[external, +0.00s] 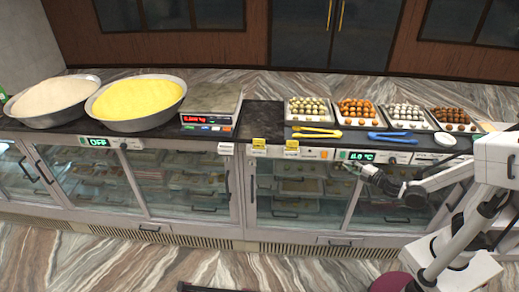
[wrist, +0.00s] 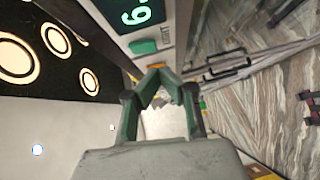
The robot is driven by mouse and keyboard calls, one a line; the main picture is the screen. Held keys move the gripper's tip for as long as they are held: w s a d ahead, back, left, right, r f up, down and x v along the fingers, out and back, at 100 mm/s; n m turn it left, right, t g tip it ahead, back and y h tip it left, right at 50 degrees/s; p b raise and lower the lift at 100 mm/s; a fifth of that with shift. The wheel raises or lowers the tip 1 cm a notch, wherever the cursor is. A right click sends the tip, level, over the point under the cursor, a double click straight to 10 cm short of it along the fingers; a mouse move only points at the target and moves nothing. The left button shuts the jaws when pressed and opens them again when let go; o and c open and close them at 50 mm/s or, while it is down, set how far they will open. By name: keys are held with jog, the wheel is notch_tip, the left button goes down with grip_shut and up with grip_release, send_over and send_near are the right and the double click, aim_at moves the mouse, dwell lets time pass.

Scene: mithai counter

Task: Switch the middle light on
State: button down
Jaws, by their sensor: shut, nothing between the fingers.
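The middle control panel on the counter front carries a green switch (external: 343,155) and a lit temperature display (external: 361,157). In the wrist view the green switch (wrist: 143,46) sits beside the word LIGHT, below the display (wrist: 137,14). An orange button (external: 324,154) is left of the green switch; a bit of orange (wrist: 156,66) shows at my fingertips in the wrist view. My gripper (external: 367,170) is shut and empty, close in front of the panel, just below the display. In the wrist view my gripper (wrist: 158,72) is near the green switch; contact cannot be told.
Sweet trays (external: 357,112), blue tongs (external: 391,136) and yellow tongs (external: 317,132) are on the countertop. Two large bowls (external: 136,103) and a scale (external: 211,112) stand left. Glass cases (external: 299,190) with handles lie below. Another panel (external: 97,142) reads OFF.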

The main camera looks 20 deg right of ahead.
jog(key=shift+w+d+f, duration=0.1)
jog(key=shift+w+d, duration=0.3)
jog(key=shift+w, duration=0.3)
jog(key=shift+w+d+f, duration=0.1)
jog(key=shift+w+d, duration=0.25)
jog(key=shift+w, duration=0.3)
jog(key=shift+w+d+f+b, duration=0.1)
jog(key=shift+w+d+b, duration=0.05)
jog(key=shift+w+b, duration=0.15)
jog(key=shift+s, duration=0.1)
jog(key=shift+s+a+f, duration=0.1)
jog(key=shift+s+a, duration=0.1)
jog(key=shift+s, duration=0.05)
send_near(342, 158)
jog(key=s+f, duration=0.2)
jog(key=s, duration=0.4)
jog(key=shift+f, duration=0.3)
